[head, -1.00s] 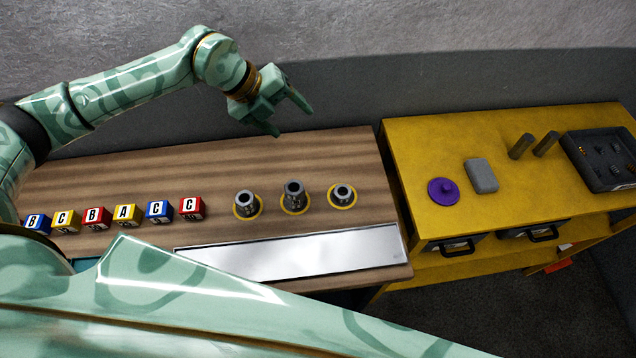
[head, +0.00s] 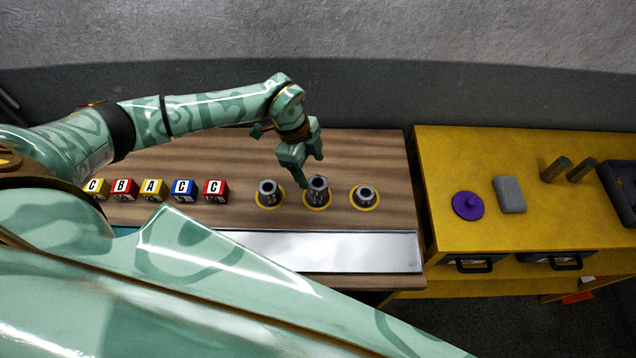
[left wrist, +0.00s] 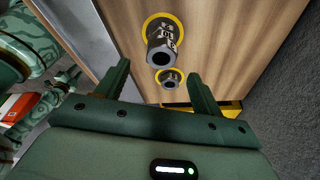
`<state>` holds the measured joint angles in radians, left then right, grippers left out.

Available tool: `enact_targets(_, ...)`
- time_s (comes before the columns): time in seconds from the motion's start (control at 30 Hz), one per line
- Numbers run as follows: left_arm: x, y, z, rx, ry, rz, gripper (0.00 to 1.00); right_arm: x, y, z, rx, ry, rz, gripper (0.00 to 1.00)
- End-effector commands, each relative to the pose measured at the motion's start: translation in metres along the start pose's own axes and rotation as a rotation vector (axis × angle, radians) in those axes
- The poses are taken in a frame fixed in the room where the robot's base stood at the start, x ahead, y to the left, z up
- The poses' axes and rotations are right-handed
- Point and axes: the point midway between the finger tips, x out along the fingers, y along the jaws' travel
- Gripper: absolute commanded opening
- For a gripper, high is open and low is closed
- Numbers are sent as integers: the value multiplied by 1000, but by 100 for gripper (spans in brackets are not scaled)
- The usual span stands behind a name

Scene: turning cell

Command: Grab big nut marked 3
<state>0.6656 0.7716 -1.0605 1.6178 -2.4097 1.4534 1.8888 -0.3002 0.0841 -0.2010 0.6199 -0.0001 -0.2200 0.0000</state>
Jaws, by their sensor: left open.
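Three grey metal nut pieces with dark bores stand upright on yellow rings: a left one (head: 268,189), a taller middle one (head: 317,187) and a shorter right one (head: 365,194). No number 3 is legible on any of them. My left gripper (head: 311,172) is open and empty, just above and behind the middle piece. In the left wrist view, a tall piece with unreadable dark marks (left wrist: 162,41) and a smaller one beyond it (left wrist: 171,77) show ahead, between the spread fingers (left wrist: 158,70).
Lettered cubes (head: 184,190) stand in a row left of the pieces. A shiny metal strip (head: 320,252) lies along the table's front. A yellow bench (head: 455,165) at right holds a purple knobbed disc (head: 467,205), a grey block (head: 509,194) and two dark cylinders (head: 555,169).

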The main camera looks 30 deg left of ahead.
Motion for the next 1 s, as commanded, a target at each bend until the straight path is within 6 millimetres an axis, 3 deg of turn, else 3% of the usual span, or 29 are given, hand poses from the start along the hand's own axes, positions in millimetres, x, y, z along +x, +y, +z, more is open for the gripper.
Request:
enact_targets(0.17,16,0,-1,0,0,2,67,-1,0,0,1,1,0,36)
enact_targets(0.4,53,-2,-1,0,0,1,67,0,-2,-1,2,1,-2,36)
enact_targets(0.67,57,-2,-1,1,0,0,67,0,-5,-2,5,3,-6,36)
enact_targets(0.87,57,-2,-1,1,0,0,17,0,-5,-2,5,3,-6,36)
enact_targets(0.9,57,-2,-1,1,0,0,13,0,-5,-2,5,3,-6,36)
enact_targets(1.0,56,-3,-1,1,1,-1,13,0,-5,-2,5,3,-6,36)
